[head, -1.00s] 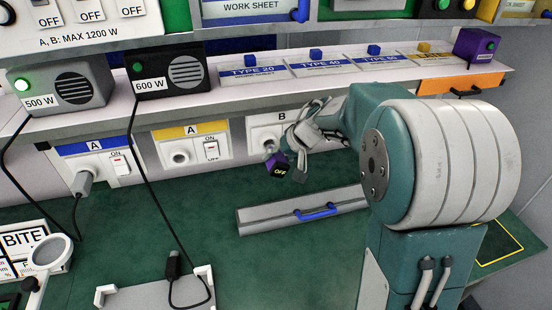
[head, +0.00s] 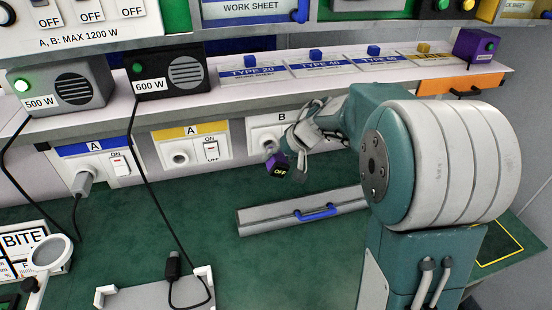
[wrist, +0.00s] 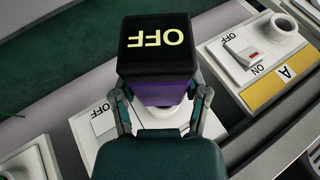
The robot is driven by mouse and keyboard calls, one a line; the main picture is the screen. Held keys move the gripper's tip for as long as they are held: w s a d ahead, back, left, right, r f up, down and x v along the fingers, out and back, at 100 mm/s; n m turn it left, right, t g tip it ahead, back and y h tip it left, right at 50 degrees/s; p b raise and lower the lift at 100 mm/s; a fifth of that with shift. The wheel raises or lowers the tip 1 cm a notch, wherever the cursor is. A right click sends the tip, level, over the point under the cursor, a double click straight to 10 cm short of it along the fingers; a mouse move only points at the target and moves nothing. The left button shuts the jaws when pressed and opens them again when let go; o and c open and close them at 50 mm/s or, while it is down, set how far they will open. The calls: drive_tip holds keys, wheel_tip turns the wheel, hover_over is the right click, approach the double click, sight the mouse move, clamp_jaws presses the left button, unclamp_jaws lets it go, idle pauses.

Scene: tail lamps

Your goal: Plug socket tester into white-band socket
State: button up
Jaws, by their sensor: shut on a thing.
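The socket tester (head: 279,165) is a small purple block with a black face reading OFF. It also shows large in the wrist view (wrist: 157,45), its face toward the camera. My gripper (wrist: 160,103) is shut on it, a finger on each side; it also shows in the head view (head: 286,149). The white-band socket (head: 264,120), marked B, is on the wall panel right behind the tester. The tester and fingers cover much of it. In the wrist view its white panel (wrist: 104,122) shows behind the fingers. I cannot tell whether the tester's pins are in it.
The yellow-band socket A (head: 180,158) is empty, left of B. The blue-band socket A (head: 85,170) holds a grey plug. A grey case with a blue handle (head: 316,212) lies on the green bench below.

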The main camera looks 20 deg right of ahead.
drive_tip(key=shift+w, duration=1.65)
drive_tip(key=o, duration=1.3)
drive_tip(key=shift+c, duration=0.2)
drive_tip(key=shift+r, duration=0.1)
drive_tip(key=v, duration=1.1)
drive_tip(key=shift+s+d+r, duration=0.15)
drive_tip(key=shift+d+r, duration=0.1)
